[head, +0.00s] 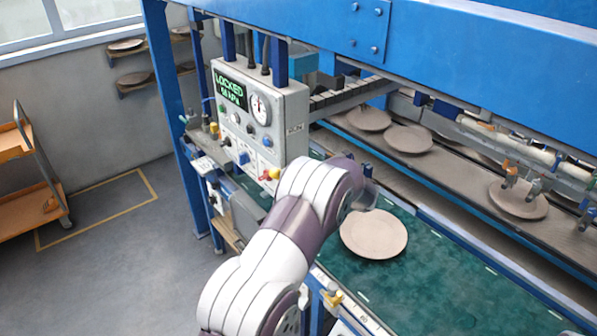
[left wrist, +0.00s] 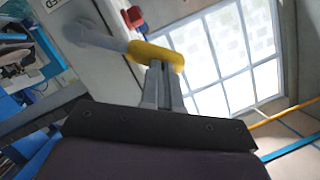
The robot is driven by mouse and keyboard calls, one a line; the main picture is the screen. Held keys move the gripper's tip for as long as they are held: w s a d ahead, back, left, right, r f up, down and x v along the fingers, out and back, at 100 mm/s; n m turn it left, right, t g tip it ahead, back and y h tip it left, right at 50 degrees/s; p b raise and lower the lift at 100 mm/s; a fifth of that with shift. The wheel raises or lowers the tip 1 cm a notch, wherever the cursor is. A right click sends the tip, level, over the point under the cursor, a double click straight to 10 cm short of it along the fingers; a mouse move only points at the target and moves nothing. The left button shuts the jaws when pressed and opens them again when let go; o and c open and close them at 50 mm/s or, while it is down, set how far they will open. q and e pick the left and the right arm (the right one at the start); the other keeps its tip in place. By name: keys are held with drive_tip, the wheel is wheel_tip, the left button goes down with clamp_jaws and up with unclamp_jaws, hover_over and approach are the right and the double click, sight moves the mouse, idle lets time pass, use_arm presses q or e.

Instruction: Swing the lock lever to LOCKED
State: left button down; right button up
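The grey control box (head: 262,122) stands left of centre in the head view. Its green display (head: 230,92) reads LOCKED with a kPa figure below. The lock lever shows in the left wrist view as a pale grey arm (left wrist: 98,38) ending in a yellow grip (left wrist: 152,53). A small yellow part (head: 274,173) shows low on the box. My left gripper (left wrist: 163,68) has its fingers close together, with the tips at the yellow grip; I see no clear gap. In the head view my left arm hides the gripper. My right gripper is in neither view.
A brown plate (head: 374,234) lies on the green belt (head: 420,280) right of my arm. Several plates sit on the dryer's conveyor behind. Blue posts and beams frame the machine. An orange cart (head: 28,180) stands at the far left, with open floor beside it.

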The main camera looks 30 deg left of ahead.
use_arm(q)
drive_tip(key=s+a+f+n+t+h+b, duration=0.1)
drive_tip(key=s+f+n+t+b, duration=0.1)
drive_tip(key=f, duration=0.4)
drive_tip(key=shift+s+a+n+b, duration=0.3)
drive_tip(key=shift+s+n+b, duration=0.45)
drive_tip(key=shift+n+b, duration=0.6)
